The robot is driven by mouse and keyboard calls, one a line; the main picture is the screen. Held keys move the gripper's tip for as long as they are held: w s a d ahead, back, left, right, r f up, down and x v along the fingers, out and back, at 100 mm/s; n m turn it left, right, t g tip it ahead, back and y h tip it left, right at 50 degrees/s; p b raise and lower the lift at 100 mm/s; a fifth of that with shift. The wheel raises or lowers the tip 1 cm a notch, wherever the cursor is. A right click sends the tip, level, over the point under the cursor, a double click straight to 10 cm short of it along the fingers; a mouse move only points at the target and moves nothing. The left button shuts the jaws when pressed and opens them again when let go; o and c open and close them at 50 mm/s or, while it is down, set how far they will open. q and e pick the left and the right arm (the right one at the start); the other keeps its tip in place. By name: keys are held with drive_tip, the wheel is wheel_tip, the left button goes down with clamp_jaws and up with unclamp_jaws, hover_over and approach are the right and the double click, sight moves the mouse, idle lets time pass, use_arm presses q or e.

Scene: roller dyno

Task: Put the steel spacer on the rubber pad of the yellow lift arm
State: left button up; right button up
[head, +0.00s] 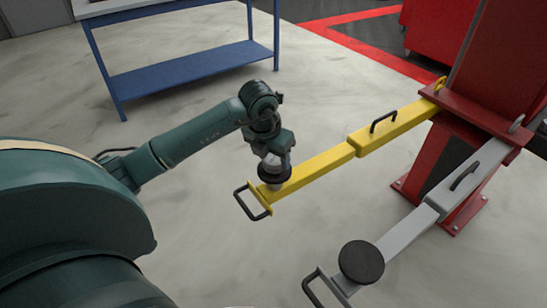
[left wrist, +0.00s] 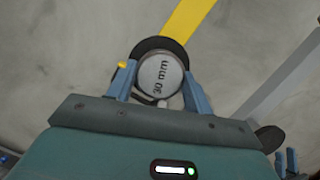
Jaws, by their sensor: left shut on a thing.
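The steel spacer (left wrist: 161,74) is a short metal cylinder marked "30 mm". My left gripper (head: 276,156) is shut on it, with one finger on each side in the left wrist view. The yellow lift arm (head: 325,164) ends under the gripper. Its round black rubber pad (head: 274,175) lies just below the spacer, partly covered by it in both views. I cannot tell whether spacer and pad touch. Two small blue-grey pieces at the lower right of the left wrist view look like my right gripper (left wrist: 286,162); its opening is unclear.
A grey lift arm (head: 430,212) with its own black pad (head: 361,262) lies to the right. Both arms join a red post (head: 480,90). A black handle loop (head: 252,204) sticks out at the yellow arm's end. A blue bench (head: 190,68) stands behind; open floor lies between.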

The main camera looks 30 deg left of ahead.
use_arm(q)
drive_tip(key=shift+f, duration=0.2)
drive_tip(key=shift+f, duration=0.1)
drive_tip(key=o, duration=1.1)
